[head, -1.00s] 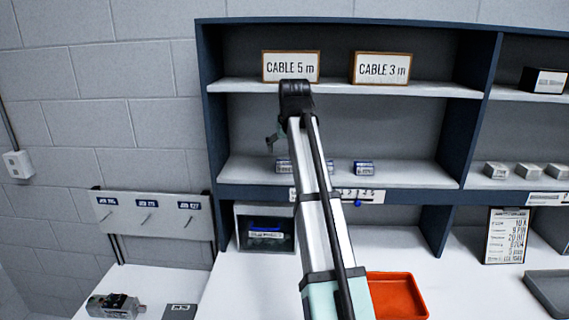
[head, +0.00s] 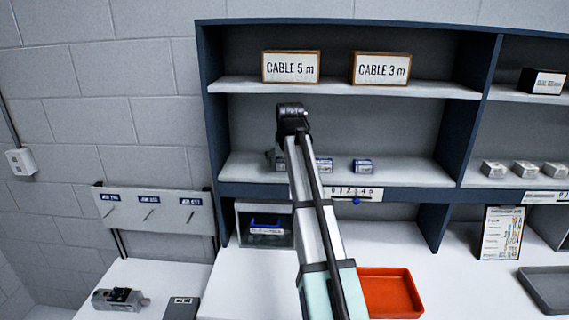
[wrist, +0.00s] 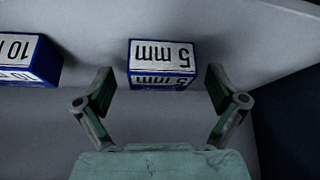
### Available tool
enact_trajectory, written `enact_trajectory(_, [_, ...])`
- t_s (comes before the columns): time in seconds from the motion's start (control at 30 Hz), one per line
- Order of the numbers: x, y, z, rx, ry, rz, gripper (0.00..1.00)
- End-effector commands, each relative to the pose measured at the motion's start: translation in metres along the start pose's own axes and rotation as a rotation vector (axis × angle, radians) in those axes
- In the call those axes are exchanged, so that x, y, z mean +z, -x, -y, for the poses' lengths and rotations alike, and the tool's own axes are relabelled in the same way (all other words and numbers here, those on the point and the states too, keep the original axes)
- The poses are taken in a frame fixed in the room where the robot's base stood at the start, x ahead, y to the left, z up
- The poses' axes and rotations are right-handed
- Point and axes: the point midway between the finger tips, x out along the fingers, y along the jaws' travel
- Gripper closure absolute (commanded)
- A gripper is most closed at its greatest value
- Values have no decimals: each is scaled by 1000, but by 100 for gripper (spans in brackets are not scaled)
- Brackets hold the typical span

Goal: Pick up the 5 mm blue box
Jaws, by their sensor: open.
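The 5 mm blue box (wrist: 160,64), blue with a white label, stands on the shelf in the wrist view, its lettering upside down. My gripper (wrist: 160,76) is open, with one finger on each side of the box's near part and a visible gap on both sides. Nothing is held. In the head view my gripper (head: 277,157) is at the left end of the middle shelf, where it and my arm largely hide the box.
A 10 mm blue box (wrist: 28,60) stands to the left in the wrist view. Another small blue box (head: 362,166) is farther right on the shelf (head: 420,174). Cable boxes (head: 290,67) stand on the shelf above. An orange tray (head: 390,292) lies on the table.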

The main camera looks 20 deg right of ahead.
Motion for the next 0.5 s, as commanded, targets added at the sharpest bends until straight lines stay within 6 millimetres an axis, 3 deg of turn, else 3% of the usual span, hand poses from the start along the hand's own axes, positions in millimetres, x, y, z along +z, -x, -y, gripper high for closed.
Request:
enact_trajectory(0.13, [0, 0, 0, 0, 0, 0, 5])
enact_trajectory(0.33, [0, 0, 0, 0, 0, 0, 76])
enact_trajectory(0.37, [0, 0, 0, 0, 0, 0, 80])
enact_trajectory(0.5, [0, 0, 0, 0, 0, 0, 80])
